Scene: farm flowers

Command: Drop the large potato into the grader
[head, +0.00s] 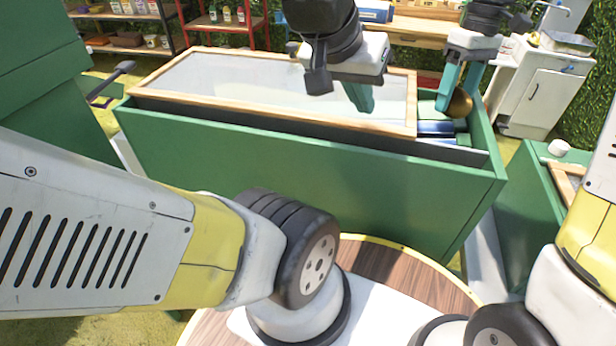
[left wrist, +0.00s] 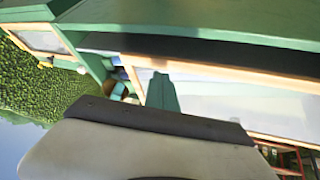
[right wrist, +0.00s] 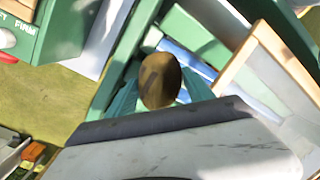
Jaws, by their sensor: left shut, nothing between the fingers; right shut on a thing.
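The large brown potato (head: 460,103) is held between the teal fingers of my right gripper (head: 450,92), over the open right end of the green grader (head: 300,170). The potato also shows in the right wrist view (right wrist: 160,80), with blue rollers (right wrist: 190,68) of the grader behind it. My left gripper (head: 360,96) is shut and empty above the wood-framed clear cover (head: 250,85) of the grader. Its fingers also show in the left wrist view (left wrist: 162,92).
A white cabinet with a sink (head: 545,90) stands at the back right. Shelves with pots (head: 130,30) and a wooden bench (head: 425,27) are behind the grader. Another green box (head: 535,200) stands to the right, with a gap beside the grader.

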